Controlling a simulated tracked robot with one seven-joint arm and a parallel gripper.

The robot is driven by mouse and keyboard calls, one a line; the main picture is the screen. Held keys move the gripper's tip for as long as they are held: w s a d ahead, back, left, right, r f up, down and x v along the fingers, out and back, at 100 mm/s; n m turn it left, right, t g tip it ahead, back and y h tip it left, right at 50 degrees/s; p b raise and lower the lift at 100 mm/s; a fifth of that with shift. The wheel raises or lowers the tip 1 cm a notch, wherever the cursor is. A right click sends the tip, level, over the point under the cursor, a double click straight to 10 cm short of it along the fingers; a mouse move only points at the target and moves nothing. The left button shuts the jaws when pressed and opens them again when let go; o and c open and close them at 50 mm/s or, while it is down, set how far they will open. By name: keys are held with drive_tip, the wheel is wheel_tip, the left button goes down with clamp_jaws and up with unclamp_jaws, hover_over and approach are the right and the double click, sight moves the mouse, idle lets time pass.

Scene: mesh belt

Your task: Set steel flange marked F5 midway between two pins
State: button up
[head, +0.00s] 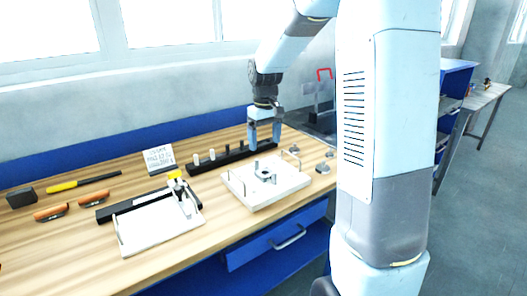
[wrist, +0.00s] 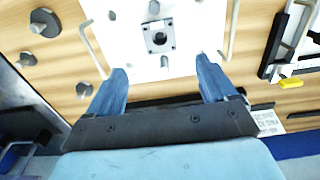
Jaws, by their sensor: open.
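A white board (head: 279,190) with a wire handle at each end lies on the wooden bench; it also shows in the wrist view (wrist: 116,38). A grey square piece with a dark centre (wrist: 159,37) sits on it, with short pins (wrist: 154,8) (wrist: 164,62) on opposite sides. Several round grey flange-like discs with central stubs, one at the corner (wrist: 45,22), lie beside the board; these show right of it in the head view (head: 322,168). No F5 mark is legible, so I cannot tell which is F5. My gripper (wrist: 161,66) is open and empty above the board's back edge.
A dark rail with several upright pegs (head: 231,155) lies behind the board. To the left are another white tray-like fixture (head: 150,226), a printed card (head: 159,158), orange-handled tools (head: 51,212) and a yellow-and-black tool (head: 84,182).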

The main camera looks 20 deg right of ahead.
drive_tip(key=s+r+m+t, duration=0.2)
drive_tip(key=s+r+t, duration=0.1)
drive_tip(key=s+r, duration=0.85)
drive_tip(key=s+f+m+t, duration=0.1)
drive_tip(key=s+t, duration=0.1)
drive_tip(key=s, duration=1.4)
drive_tip(key=shift+s+a+m+t, duration=0.25)
drive_tip(key=shift+s+m+t, duration=0.05)
drive_tip(key=shift+s, duration=0.1)
